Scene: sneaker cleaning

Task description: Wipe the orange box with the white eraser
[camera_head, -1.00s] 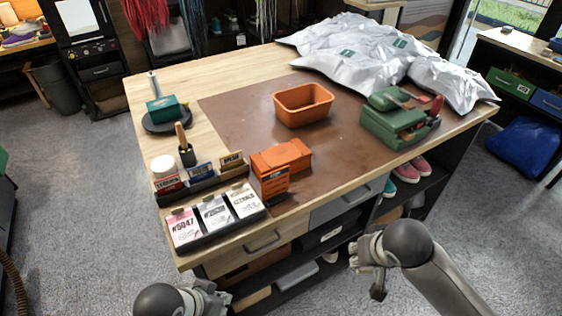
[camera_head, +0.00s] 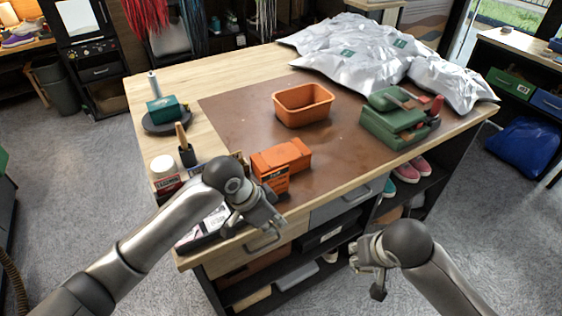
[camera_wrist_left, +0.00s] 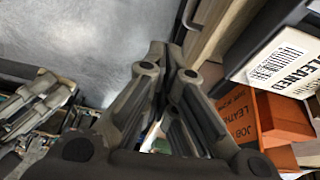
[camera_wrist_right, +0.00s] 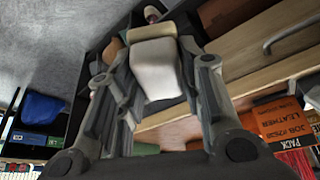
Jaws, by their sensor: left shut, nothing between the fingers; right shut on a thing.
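The orange box (camera_head: 283,158), with dark print on its side, stands near the table's front edge. It also shows in the left wrist view (camera_wrist_left: 285,120) and the right wrist view (camera_wrist_right: 285,122). My right gripper (camera_head: 368,262) is shut on the white eraser (camera_wrist_right: 158,72), which sits between its fingers in the right wrist view. This gripper is in front of the table, apart from the box. My left gripper (camera_head: 268,216) is shut and empty, just in front of the box at the table's front edge. The eraser is hard to make out in the head view.
An open orange bin (camera_head: 303,106) stands on the brown mat (camera_head: 235,118). A green case (camera_head: 393,125) is to the right, with silver bags (camera_head: 350,45) behind. My left arm partly hides the card holder. A jar (camera_head: 165,172) stands left of it.

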